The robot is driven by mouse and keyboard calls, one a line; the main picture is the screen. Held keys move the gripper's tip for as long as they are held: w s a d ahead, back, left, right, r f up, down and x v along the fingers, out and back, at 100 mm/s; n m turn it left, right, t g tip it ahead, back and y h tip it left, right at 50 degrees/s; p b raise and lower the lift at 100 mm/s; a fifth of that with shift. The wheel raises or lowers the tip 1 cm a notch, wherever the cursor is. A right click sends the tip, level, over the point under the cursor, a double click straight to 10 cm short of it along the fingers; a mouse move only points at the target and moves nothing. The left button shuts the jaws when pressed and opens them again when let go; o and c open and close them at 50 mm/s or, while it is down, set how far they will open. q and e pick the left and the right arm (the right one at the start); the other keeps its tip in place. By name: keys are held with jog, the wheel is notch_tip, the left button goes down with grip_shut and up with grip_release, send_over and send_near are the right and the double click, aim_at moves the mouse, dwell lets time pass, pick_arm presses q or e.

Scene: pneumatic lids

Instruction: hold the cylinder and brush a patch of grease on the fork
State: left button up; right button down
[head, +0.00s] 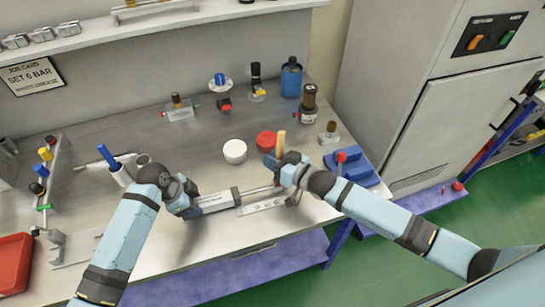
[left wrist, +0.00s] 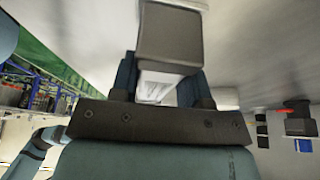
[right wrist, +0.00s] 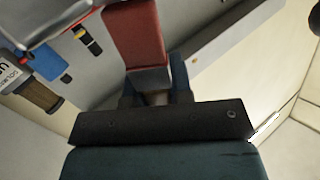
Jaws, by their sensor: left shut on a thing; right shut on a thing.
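The cylinder (head: 215,201) is a grey-white body with dark ends, lying lengthwise near the bench's front edge. My left gripper (head: 184,205) is shut on its left part; its dark end and pale body show between the fingers in the left wrist view (left wrist: 172,85). A thin rod (head: 258,190) runs right from the cylinder. The fork at the rod's end is hidden behind my right gripper (head: 278,172). The bristles and any grease are hidden.
A round white tub (head: 234,151) and a red round lid or tin (head: 266,140) stand behind the cylinder. A flat plate with holes (head: 263,206) lies in front of the rod. Blue blocks (head: 352,170) are right; bottles and small fittings stand at the back. A red bin (head: 14,262) is far left.

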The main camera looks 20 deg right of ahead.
jog(key=shift+s, duration=0.15)
jog(key=shift+s+f, duration=0.1)
jog(key=shift+s, duration=0.3)
jog(key=shift+w, duration=0.15)
jog(key=shift+w, duration=0.45)
jog(key=shift+w, duration=0.1)
jog(key=shift+w, duration=0.3)
jog(key=shift+s, duration=0.1)
jog(key=shift+s, duration=0.4)
